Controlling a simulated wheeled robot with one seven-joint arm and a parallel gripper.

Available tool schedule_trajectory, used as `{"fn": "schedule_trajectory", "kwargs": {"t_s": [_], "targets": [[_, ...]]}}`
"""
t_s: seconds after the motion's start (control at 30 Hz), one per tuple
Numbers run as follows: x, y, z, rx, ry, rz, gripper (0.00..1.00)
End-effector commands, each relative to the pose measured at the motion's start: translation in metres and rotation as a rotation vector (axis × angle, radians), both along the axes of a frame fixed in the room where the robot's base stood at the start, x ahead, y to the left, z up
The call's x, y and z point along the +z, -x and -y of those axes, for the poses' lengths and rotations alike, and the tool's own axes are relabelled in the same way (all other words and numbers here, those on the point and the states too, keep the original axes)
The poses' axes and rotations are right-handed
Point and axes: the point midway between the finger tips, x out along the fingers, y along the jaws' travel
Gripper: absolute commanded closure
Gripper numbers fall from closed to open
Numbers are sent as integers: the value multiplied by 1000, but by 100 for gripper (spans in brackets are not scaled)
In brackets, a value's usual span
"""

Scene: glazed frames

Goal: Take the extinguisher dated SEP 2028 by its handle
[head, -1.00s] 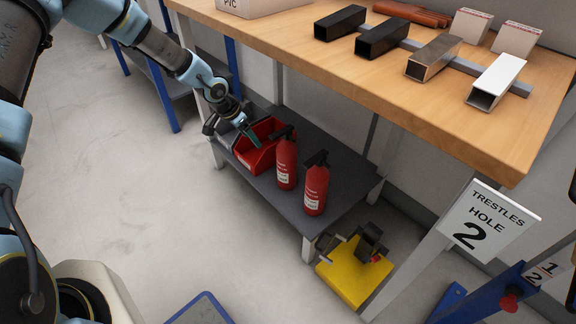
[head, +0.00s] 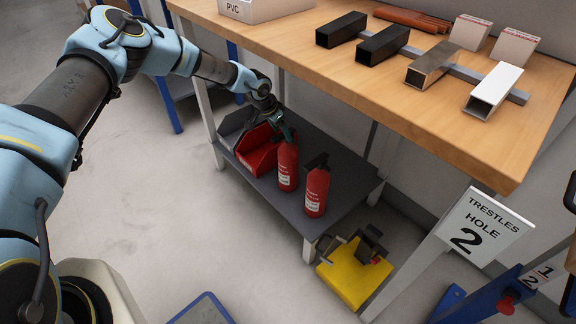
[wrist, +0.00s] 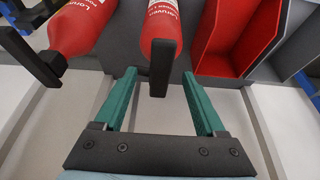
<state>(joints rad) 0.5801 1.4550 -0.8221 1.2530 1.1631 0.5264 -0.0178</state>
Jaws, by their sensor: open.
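Two red extinguishers with black handles stand on the grey lower shelf: a left one (head: 287,167) beside the red bin and a right one (head: 316,190). Their labels are too small to read a date in the head view. My gripper (head: 287,134) is at the top of the left extinguisher. In the wrist view my gripper (wrist: 159,76) is open, its green fingers on either side of that extinguisher's black handle (wrist: 159,62), apart from it. The same extinguisher's red body (wrist: 160,22) lies beyond. The other extinguisher (wrist: 80,28) is at the left there, its label partly cut off.
A red bin (head: 258,157) and a grey bin (head: 232,126) stand left of the extinguishers. The wooden bench top (head: 390,85) with metal tubes overhangs the shelf. A yellow block (head: 352,284) sits on the floor by the shelf's front right. Floor at left is clear.

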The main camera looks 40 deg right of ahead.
Motion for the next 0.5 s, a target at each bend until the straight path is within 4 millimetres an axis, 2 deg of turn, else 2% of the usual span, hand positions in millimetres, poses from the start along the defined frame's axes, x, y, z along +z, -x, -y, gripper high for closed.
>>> {"fn": "schedule_trajectory", "kwargs": {"t_s": [0.1, 0.37, 0.5], "targets": [[-10, 0, 4, 1, 0, 0, 28], [-12, 0, 5, 0, -1, 1, 28], [-12, 0, 5, 0, -1, 1, 40]]}}
